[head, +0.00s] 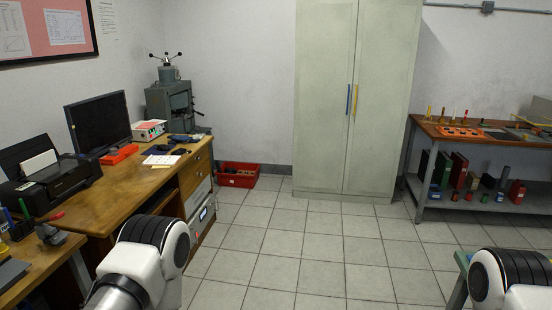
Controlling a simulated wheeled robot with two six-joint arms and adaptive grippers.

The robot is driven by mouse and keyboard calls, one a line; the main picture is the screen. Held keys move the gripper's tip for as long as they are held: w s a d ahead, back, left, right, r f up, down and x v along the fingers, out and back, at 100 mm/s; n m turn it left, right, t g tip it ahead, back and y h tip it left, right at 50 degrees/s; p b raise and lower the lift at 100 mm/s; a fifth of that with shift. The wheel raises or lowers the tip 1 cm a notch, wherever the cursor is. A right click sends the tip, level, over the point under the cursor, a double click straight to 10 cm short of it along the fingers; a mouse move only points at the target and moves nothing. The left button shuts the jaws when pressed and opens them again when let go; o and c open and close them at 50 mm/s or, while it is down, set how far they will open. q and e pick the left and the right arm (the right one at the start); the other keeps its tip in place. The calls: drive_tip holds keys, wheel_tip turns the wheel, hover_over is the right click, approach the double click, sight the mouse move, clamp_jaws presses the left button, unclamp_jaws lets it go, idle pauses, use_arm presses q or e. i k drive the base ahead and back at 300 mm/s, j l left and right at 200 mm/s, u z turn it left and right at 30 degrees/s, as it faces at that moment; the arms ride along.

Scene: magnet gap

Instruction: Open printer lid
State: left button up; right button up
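The black printer (68,180) stands on the wooden desk at the left of the head view. A dark panel tilts up at its back, with a white sheet in front of it. I cannot tell from here whether this panel is the lid or a paper support. White and black links of my two arms show at the bottom left and bottom right, apart from the printer. Neither gripper is in the picture.
A red bin (238,174) sits on the floor. A tall cabinet (325,90) and a workbench (490,140) stand beyond. The tiled floor (300,245) between is clear.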

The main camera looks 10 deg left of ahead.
sight(53, 174)
drive_tip(key=i+u, duration=0.15)
drive_tip(key=i, duration=0.45)
drive_tip(key=i+l+u, duration=0.1)
drive_tip(key=i, duration=0.5)
drive_tip(key=i+l+u, duration=0.15)
drive_tip(key=i, duration=0.45)
drive_tip(key=i+l+u, duration=0.1)
drive_tip(key=i, duration=0.45)
drive_tip(key=l, duration=0.1)
